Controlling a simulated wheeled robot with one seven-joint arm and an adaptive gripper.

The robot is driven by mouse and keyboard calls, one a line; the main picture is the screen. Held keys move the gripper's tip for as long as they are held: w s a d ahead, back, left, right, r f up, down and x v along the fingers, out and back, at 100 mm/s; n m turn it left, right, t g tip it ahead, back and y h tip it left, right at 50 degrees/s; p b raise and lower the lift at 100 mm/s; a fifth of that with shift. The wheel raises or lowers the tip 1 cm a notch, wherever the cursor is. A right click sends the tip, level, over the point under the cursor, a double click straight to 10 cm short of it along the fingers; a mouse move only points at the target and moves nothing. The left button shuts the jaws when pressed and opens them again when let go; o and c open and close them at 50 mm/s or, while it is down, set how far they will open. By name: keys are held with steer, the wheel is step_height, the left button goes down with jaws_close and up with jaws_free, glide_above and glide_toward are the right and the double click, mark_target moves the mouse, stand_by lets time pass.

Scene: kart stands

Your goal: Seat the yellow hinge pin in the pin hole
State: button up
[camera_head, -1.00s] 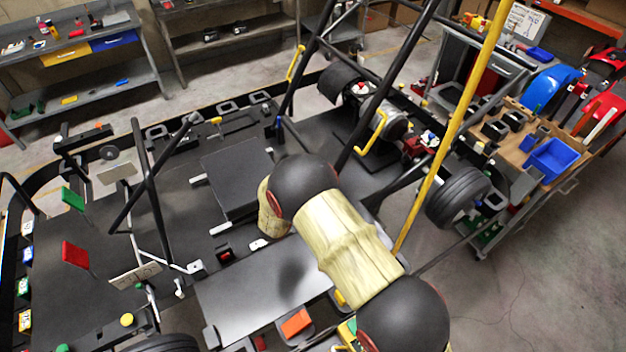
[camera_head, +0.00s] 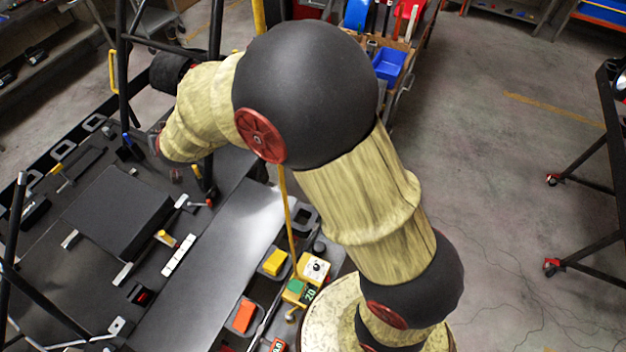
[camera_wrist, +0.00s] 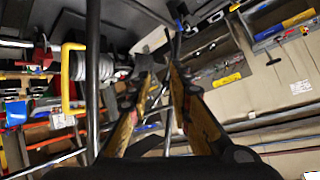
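My gripper (camera_wrist: 160,75) shows in the wrist view with its two fingers apart and nothing clear between them. In the head view my arm hides it. A small yellow-topped peg (camera_head: 164,237) stands on the dark kart deck in the head view, left of my arm; I cannot tell whether it is the yellow hinge pin. A yellow block (camera_head: 275,262) lies in a dark tray at the kart's near side. I cannot make out the pin hole in either view.
A dark flat panel (camera_head: 110,210) and black frame tubes (camera_head: 124,70) stand left of my arm. An orange block (camera_head: 244,315) sits in another tray. A blue bin (camera_head: 388,65) is behind my arm. The concrete floor (camera_head: 490,180) at right is open, beside a black wheeled stand (camera_head: 612,130).

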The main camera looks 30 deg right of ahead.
steer(key=s+d+r+n+g, duration=0.1)
steer(key=s+d+r, duration=0.5)
steer(key=s, duration=0.3)
steer(key=s+d+r+n+g, duration=0.1)
steer(key=s+d+r+g, duration=0.1)
steer(key=s+d+r, duration=0.55)
steer(key=s+d+f+g+h, duration=0.1)
steer(key=s+d, duration=0.4)
steer(key=s, duration=0.6)
steer(key=s+d+f+g+h, duration=0.1)
steer(key=s+d, duration=0.4)
steer(key=s, duration=0.7)
steer(key=shift+d, duration=0.15)
